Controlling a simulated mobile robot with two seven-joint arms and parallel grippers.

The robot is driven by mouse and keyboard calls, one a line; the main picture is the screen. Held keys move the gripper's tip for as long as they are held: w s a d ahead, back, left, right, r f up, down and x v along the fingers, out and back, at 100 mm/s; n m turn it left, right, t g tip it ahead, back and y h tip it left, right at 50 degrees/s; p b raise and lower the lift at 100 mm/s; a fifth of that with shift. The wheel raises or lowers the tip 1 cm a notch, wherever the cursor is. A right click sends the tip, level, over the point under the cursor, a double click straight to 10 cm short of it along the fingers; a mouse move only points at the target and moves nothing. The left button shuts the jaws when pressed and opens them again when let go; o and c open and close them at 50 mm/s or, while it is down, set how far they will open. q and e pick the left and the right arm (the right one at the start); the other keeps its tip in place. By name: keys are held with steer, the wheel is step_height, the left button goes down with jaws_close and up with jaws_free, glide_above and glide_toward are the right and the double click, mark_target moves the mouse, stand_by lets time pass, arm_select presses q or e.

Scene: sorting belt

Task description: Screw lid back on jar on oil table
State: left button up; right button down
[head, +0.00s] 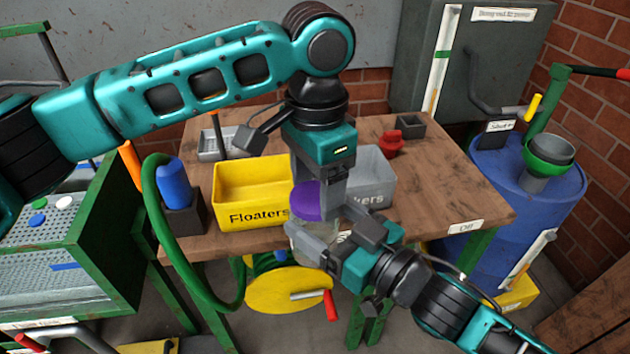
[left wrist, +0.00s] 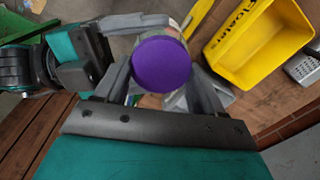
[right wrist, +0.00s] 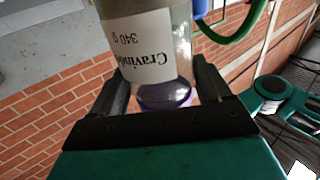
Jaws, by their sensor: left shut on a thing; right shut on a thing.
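The purple lid (head: 307,202) is between the fingers of my left gripper (head: 318,190), which comes down from above and is shut on it. The lid's round top faces the camera in the left wrist view (left wrist: 162,64). The clear jar (head: 312,240) is under the lid, in front of the table, and my right gripper (head: 335,238) is shut on it from the right. In the right wrist view the jar's white label (right wrist: 140,45) shows upside down, with the purple lid (right wrist: 165,96) at the jar's mouth end. I cannot tell whether the threads are engaged.
Behind are the yellow Floaters bin (head: 245,190) and a grey bin (head: 372,172) on the wooden table (head: 440,190). A blue bottle (head: 173,183) in a dark holder and a green hose (head: 160,240) are left. A blue drum (head: 540,200) stands right.

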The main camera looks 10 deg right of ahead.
arm_select(q)
steer(key=m, duration=0.7)
steer(key=shift+s+m, duration=0.1)
steer(key=shift+m, duration=0.3)
steer(key=m, duration=0.3)
steer(key=shift+m, duration=0.4)
steer(key=m, duration=0.3)
steer(key=shift+s+m, duration=0.1)
steer(key=shift+m, duration=0.2)
steer(key=m, duration=0.3)
steer(key=shift+a+m, duration=0.1)
steer(key=shift+m, duration=0.3)
steer(key=m, duration=0.3)
steer(key=shift+m, duration=0.4)
steer(key=m, duration=0.3)
steer(key=shift+a+m, duration=0.1)
steer(key=shift+m, duration=0.2)
steer(key=m, duration=0.4)
steer(key=o, duration=1)
